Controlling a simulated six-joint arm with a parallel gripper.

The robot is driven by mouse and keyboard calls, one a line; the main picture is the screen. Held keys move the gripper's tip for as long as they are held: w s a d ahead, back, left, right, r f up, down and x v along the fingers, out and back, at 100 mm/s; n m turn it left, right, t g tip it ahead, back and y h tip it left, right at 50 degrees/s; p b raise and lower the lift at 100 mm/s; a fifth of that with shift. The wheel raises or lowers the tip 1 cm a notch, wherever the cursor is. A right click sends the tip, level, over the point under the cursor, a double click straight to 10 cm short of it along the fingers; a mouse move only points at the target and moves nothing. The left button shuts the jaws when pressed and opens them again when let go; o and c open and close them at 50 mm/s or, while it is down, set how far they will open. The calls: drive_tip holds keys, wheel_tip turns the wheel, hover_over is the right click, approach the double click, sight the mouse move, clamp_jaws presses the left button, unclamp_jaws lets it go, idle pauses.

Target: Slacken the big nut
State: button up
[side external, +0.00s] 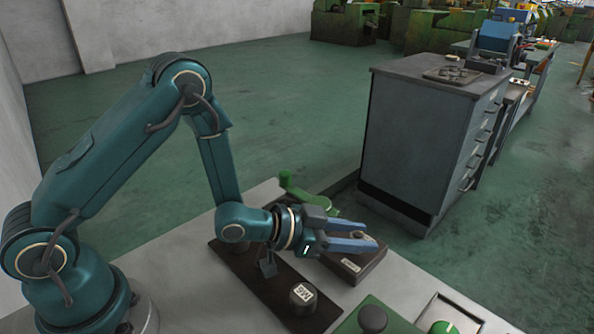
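My gripper (372,239) has two blue fingers and points right, above a dark block (345,268) with a small pale label. The fingers are spread with a gap between them, and I see nothing held. A dark brown board (262,284) lies on the bench to the left of the block. A grey, nut-like piece with a marked pale top (303,296) stands near the board's front end. Another grey round piece (234,233) is at its far end, partly hidden by my arm. I cannot tell which piece is the big nut.
A green handle (286,180) stands behind my gripper. A green panel with a dark knob (372,318) and a green button (443,327) are at the front. A grey cabinet (410,140) stands beyond the bench. The bench (190,265) is clear at left.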

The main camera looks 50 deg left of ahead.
sight(356, 236)
drive_tip(key=shift+o, duration=0.5)
drive_tip(key=shift+v, duration=2.55)
